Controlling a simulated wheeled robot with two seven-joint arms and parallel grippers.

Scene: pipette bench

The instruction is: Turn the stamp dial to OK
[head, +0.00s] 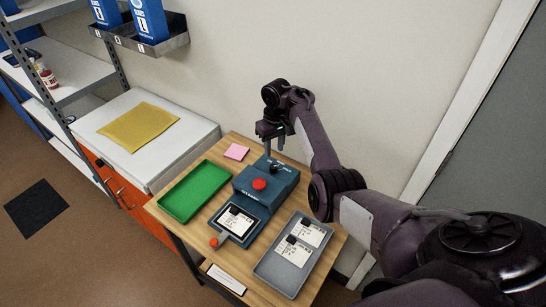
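The stamp machine (250,196) is a teal block with a red button (259,184) on top, standing on the small wooden table. A small dark dial (275,168) sits on its back part; its marks are too small to read. My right gripper (274,153) points down just above the dial. Its two fingers look apart, with nothing seen between them; I cannot tell whether they touch the dial. A labelled card (237,222) lies on the machine's front plate. My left gripper is not in view.
A green tray (195,190) lies left of the machine, and a grey tray (272,272) with cards lies right. A pink note pad (236,152) is at the back. A white-topped cabinet (177,151) with a yellow mat stands left. The wall is close behind.

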